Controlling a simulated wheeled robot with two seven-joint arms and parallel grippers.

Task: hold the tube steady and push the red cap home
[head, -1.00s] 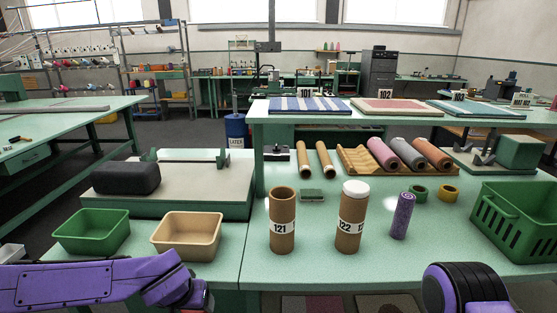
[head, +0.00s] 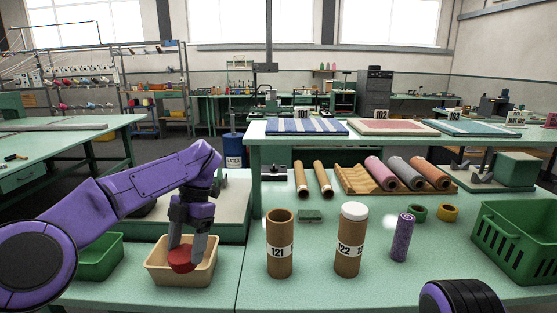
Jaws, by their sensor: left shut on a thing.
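The red cap (head: 181,260) is between the fingers of my left gripper (head: 185,250), low inside the tan bin (head: 160,278) at the front left. The gripper points down and is shut on the cap. The cardboard tube marked 121 (head: 280,262) stands upright on the table with its top open. The tube marked 122 (head: 347,262) stands upright to its right with a white cap (head: 354,211) on top. Only a rounded dark and purple part of my right arm shows at the bottom right; its gripper is out of view.
A green bin (head: 100,262) sits left of the tan bin, partly behind my left arm. A purple roll (head: 402,238) stands right of the tubes, with green and yellow tape rolls (head: 450,212) behind it. A green crate (head: 515,262) fills the right side. Bare table lies before the tubes.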

